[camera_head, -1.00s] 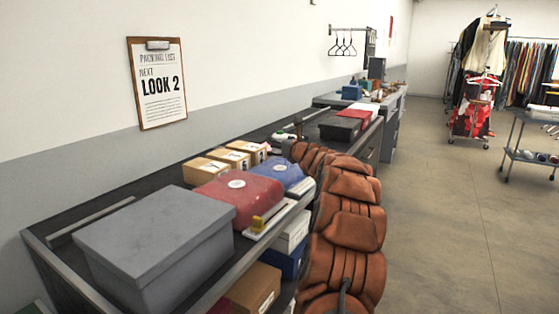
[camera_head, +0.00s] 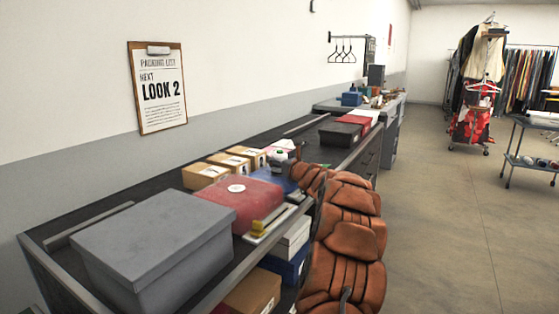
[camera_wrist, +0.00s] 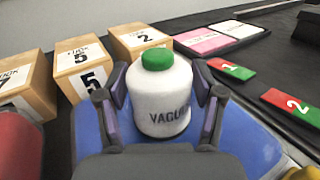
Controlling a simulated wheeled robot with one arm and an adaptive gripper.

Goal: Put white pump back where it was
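A white bottle (camera_wrist: 160,103) with a green cap and dark lettering beginning "VAGU" stands upright between the two fingers of my gripper (camera_wrist: 160,98) in the wrist view. The fingers close on its sides, and it appears held over the blue box (camera_wrist: 235,135). In the head view the bottle (camera_head: 287,148) shows small near the blue box (camera_head: 282,180), beside my gripper (camera_head: 296,163), which is partly hidden by my arm. I cannot make out a white pump shoe in either view.
Numbered cardboard boxes (camera_wrist: 84,70), a red box (camera_head: 240,200) and a large grey box (camera_head: 155,240) stand on the dark counter. Pink and white cards (camera_wrist: 222,36) and red-green numbered tags (camera_wrist: 232,69) lie beyond. A low rack (camera_head: 530,155) stands on the right; the floor between is open.

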